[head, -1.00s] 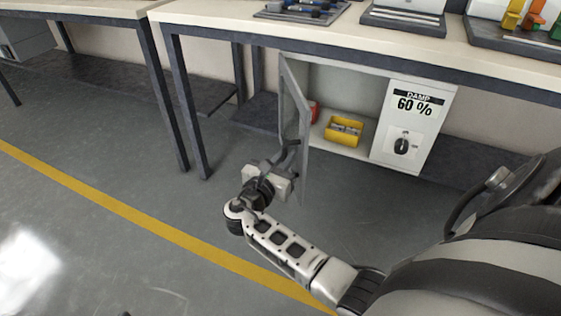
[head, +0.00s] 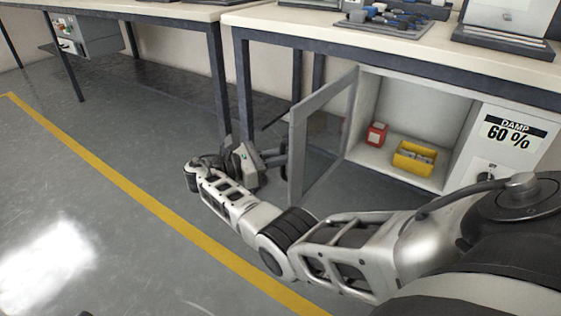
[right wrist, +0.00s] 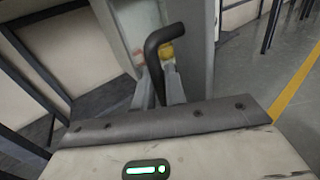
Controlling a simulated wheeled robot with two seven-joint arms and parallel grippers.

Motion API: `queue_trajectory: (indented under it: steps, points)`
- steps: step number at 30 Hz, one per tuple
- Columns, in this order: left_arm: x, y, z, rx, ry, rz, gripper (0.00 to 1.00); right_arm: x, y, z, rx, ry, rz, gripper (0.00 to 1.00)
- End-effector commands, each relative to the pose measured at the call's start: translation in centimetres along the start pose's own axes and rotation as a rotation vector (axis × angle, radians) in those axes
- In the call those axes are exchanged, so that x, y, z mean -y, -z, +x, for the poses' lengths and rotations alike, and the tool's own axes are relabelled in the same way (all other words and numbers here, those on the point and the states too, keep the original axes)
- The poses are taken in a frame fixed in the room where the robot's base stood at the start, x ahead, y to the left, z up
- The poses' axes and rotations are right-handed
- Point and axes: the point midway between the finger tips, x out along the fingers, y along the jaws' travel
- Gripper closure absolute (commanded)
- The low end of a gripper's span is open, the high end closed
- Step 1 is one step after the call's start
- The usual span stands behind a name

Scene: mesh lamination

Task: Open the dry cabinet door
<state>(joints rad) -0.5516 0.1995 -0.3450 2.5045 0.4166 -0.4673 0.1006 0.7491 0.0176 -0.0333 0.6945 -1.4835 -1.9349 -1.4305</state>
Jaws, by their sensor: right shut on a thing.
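The dry cabinet (head: 448,100) hangs under the workbench, with its inside in view. Its glass door (head: 299,145), in a grey frame, stands wide open, swung out at its left side. My right gripper (head: 279,158) is at the free edge of the door, on its outer side. In the right wrist view the dark bent handle (right wrist: 164,38) runs down between the fingers of my right gripper (right wrist: 160,88), which is shut on it. In the head view the grip itself is mostly hidden. My left gripper is not in view.
Inside the cabinet are a red box (head: 376,134) and a yellow bin (head: 414,160). A panel (head: 513,133) reading "DAMP 60 %" is on its right. Bench legs (head: 243,90) stand left of the door. Open floor with a yellow line (head: 150,205) lies in front.

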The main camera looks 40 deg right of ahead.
Motion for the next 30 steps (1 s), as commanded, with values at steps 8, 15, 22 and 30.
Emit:
queue_trajectory:
  steps: [8,15,22,30]
  points:
    - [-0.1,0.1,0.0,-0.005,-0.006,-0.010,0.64,-0.2,0.0,0.6,0.003,0.018,-0.004,1.00]
    - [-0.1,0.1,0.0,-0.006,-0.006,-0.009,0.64,-0.2,0.0,0.6,0.003,0.016,-0.004,0.79]
    - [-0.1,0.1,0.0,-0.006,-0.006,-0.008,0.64,-0.1,0.0,0.2,0.003,0.014,-0.002,0.70]
    - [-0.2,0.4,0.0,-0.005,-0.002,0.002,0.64,0.3,-0.1,-0.5,0.002,0.021,-0.001,0.70]
